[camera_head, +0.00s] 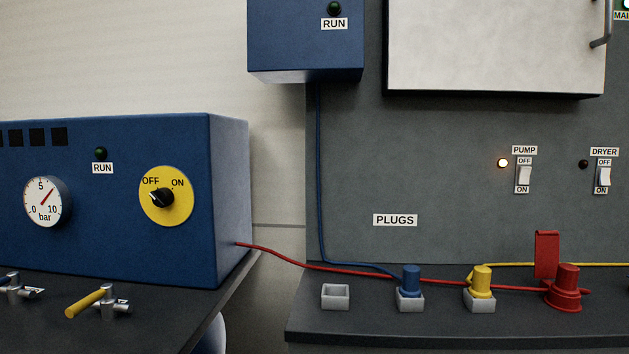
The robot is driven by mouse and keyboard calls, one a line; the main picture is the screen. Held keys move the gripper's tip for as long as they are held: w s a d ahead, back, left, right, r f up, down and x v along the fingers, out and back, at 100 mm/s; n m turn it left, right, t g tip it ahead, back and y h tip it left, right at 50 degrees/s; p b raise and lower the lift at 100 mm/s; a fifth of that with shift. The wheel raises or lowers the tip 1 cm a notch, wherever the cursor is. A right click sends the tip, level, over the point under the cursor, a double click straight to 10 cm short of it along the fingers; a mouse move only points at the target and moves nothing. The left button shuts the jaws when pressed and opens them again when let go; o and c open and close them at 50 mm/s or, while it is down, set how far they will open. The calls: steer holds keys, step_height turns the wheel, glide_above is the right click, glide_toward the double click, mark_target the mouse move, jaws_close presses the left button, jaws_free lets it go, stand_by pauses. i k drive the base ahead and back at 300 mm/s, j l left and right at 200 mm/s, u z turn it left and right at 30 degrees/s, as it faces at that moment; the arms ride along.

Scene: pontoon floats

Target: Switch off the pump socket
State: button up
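The pump switch (524,176) is a white rocker on the grey panel at the right, under a PUMP label (524,150). It has an OFF mark above it and another small mark below. The pump lamp (502,163) to its left glows orange. Which way the rocker is tilted is too small to tell. My gripper is not in view.
The DRYER switch (604,176) is right of the pump switch, with a dark lamp (583,164). Blue (411,280), yellow (482,281) and red (566,286) plugs stand on the ledge below. A white door (490,45) with a handle is above. A blue machine (110,200) stands left.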

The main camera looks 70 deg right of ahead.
mark_target(525, 172)
steer(key=k+l+z, duration=0.25)
steer(key=k+l, duration=0.2)
steer(key=k+l+z, duration=0.15)
steer(key=l, duration=0.2)
steer(key=k+l+z, duration=0.3)
steer(key=k+l, duration=0.15)
steer(key=l, duration=0.2)
steer(key=k+l+z, duration=0.1)
steer(key=l, duration=0.25)
steer(key=k+l+z, duration=0.15)
steer(key=l, duration=0.2)
steer(key=k+l+z, duration=0.15)
steer(key=l, duration=0.25)
